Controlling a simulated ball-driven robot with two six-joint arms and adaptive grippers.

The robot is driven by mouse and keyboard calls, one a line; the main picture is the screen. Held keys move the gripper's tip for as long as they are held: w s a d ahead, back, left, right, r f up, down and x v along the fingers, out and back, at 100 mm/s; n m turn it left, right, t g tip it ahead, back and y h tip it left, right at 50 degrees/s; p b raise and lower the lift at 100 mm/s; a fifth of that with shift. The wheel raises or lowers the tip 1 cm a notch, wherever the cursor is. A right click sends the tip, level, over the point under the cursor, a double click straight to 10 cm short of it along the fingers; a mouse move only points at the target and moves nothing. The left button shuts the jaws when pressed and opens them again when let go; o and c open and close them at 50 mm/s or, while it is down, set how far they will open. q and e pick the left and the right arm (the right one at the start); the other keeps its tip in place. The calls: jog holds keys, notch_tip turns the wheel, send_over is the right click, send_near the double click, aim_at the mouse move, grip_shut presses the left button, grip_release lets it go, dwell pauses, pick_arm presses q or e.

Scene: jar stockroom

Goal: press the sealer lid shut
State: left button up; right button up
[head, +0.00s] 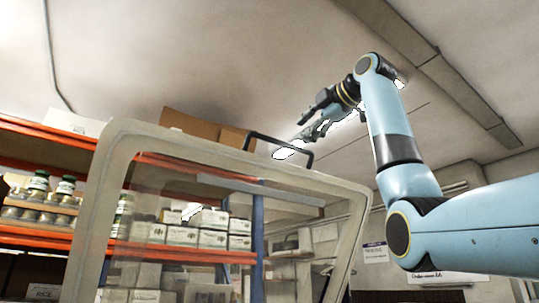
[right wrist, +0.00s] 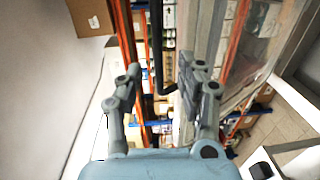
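The sealer lid (head: 230,156) stands raised and tilted in the head view, a clear panel in a pale grey frame. Its dark handle (head: 278,140) is on the top edge. My right gripper (head: 298,142) is up at the handle, reaching in from the right. In the right wrist view the fingers of my right gripper (right wrist: 158,82) are spread apart, and the dark handle (right wrist: 157,50) shows between them in the picture. I cannot tell whether a finger touches it. The sealer's body below the lid is not shown. My left gripper is not in view.
Orange shelving (head: 60,132) with jars (head: 38,186) and white boxes (head: 180,236) stands behind the lid. Cardboard boxes (head: 190,124) sit on the top shelf. A ceiling beam (head: 420,60) runs overhead.

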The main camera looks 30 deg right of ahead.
aim_at(284, 144)
jog(key=w+p, duration=0.1)
jog(key=w, duration=0.2)
jog(key=w+a+p, duration=0.1)
jog(key=w, duration=0.2)
jog(key=w+p, duration=0.1)
jog(key=w, duration=0.3)
jog(key=shift+a+f, duration=0.2)
jog(key=shift+a, duration=0.05)
jog(key=c, duration=0.4)
grip_shut()
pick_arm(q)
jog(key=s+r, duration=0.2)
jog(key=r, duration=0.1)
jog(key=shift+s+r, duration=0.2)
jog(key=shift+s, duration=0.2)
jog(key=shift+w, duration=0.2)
pick_arm(e)
jog(key=shift+f, duration=0.1)
